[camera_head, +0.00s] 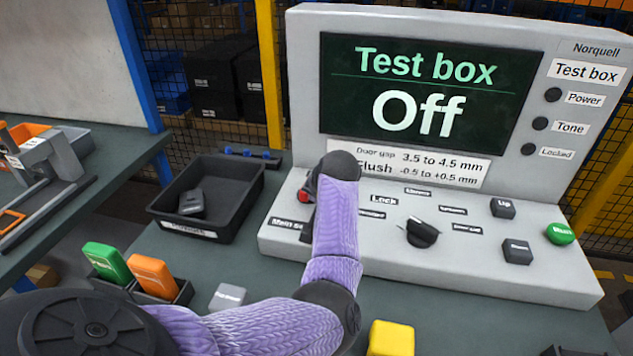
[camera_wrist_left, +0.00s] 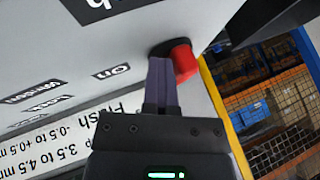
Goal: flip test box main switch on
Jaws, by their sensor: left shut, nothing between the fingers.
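The test box (camera_head: 450,215) is a light grey console whose screen (camera_head: 430,88) reads "Test box Off". Its main switch (camera_head: 305,196) shows as a small red-tipped part at the left of the sloped panel, partly hidden by my purple-sleeved left arm. In the left wrist view the red switch tip (camera_wrist_left: 184,62) sits at a dark base, with an "ON" label on the panel to its left. My left gripper (camera_wrist_left: 162,66) is shut and empty, its fingertips right beside the red tip; I cannot tell whether they touch. In the head view the arm hides the fingers.
A black tray (camera_head: 250,210) with a grey part stands left of the console. Green (camera_head: 107,262) and orange (camera_head: 153,275) pieces stand in holders at the front left. A yellow block (camera_head: 391,338) is at the front. A black knob (camera_head: 423,232) and several buttons are on the panel.

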